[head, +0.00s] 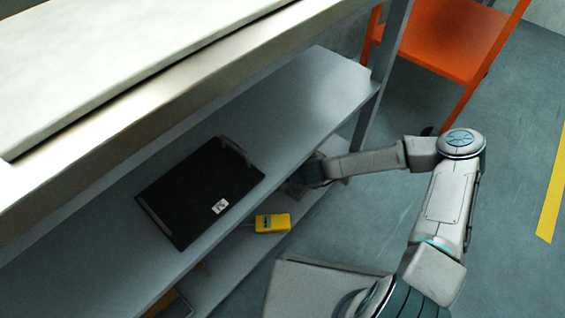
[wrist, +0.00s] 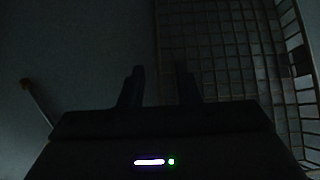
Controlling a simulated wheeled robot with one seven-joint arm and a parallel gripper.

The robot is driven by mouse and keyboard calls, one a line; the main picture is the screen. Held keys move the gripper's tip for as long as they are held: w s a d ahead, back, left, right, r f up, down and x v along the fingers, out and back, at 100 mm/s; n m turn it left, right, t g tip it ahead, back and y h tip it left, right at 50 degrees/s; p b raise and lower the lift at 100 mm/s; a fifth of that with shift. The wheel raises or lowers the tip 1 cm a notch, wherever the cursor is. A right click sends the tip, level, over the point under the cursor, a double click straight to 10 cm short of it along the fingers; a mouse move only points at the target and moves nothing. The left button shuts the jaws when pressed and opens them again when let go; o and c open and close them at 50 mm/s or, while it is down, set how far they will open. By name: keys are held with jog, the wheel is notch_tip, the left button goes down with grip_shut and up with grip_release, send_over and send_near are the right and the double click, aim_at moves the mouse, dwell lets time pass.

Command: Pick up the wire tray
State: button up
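The wire tray (wrist: 222,62) shows dimly in the wrist view as a grid of wires with a paler rim along the right side. It lies ahead and to the right of my gripper (wrist: 160,84). The two fingers are apart with an empty gap between them. The right finger overlaps the tray's left part in the picture; I cannot tell whether it touches. In the head view my gripper's end reaches low beside the shelf unit and is mostly hidden by its upper shelf. I cannot make out the tray there.
A black flat case (head: 190,195) with a white label lies on the upper grey shelf (head: 310,95). A yellow device (head: 272,222) lies lower, near the shelf's front. An orange piece of furniture (head: 455,45) stands behind. The floor (head: 520,120) at right is clear.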

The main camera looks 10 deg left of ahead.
jog(key=b+x, duration=0.2)
jog(key=x, duration=0.2)
jog(key=shift+s+f, duration=0.15)
jog(key=shift+f, duration=0.2)
jog(key=shift+r, duration=0.1)
grip_shut()
jog(key=shift+r, duration=0.1)
